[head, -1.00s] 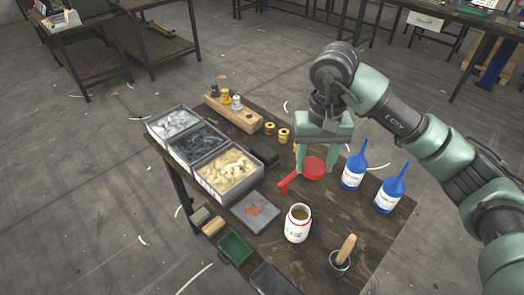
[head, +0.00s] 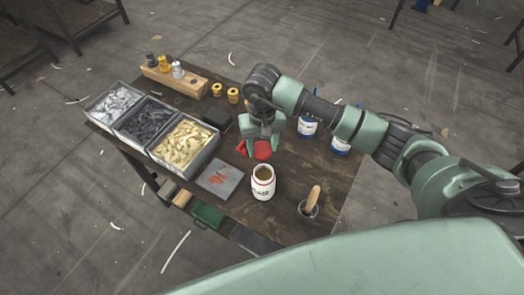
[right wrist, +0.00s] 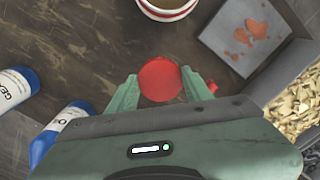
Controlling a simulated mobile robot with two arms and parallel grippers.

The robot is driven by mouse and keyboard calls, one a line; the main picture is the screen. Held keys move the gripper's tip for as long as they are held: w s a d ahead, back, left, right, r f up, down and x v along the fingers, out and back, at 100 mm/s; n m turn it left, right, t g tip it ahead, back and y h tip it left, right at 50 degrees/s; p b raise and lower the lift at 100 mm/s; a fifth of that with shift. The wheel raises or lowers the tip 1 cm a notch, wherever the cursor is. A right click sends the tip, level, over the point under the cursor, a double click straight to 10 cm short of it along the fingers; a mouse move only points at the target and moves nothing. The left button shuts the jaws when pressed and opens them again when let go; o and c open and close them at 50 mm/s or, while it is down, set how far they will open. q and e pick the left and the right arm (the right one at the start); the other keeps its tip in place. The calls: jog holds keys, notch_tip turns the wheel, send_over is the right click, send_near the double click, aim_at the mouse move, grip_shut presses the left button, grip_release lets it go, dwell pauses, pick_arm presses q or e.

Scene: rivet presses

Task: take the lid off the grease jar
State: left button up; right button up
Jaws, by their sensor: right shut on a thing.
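The grease jar (head: 263,185) stands upright on the table in the head view, white with red bands. Its mouth is uncovered and shows tan grease. Its rim also shows at the top of the right wrist view (right wrist: 168,10). My right gripper (head: 262,147) is behind the jar, apart from it. In the right wrist view its fingers are shut on a round red lid (right wrist: 160,79). A red piece (right wrist: 211,86) shows beside one finger; I cannot tell whether it belongs to the lid. My left gripper is not in view.
Blue-capped bottles (head: 307,128) stand right of the gripper. A grey tray with red marks (head: 220,177) lies left of the jar, and a cup with a wooden handle (head: 309,207) stands right. Three bins (head: 212,147) line the left edge. The front right tabletop is mostly clear.

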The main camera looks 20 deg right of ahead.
aim_at(262, 149)
jog(key=shift+f, duration=0.35)
notch_tip(262, 149, down, 3)
jog(key=shift+f+p, duration=0.2)
jog(key=shift+p, duration=0.25)
jog(key=shift+f, duration=0.25)
jog(key=o, duration=1.3)
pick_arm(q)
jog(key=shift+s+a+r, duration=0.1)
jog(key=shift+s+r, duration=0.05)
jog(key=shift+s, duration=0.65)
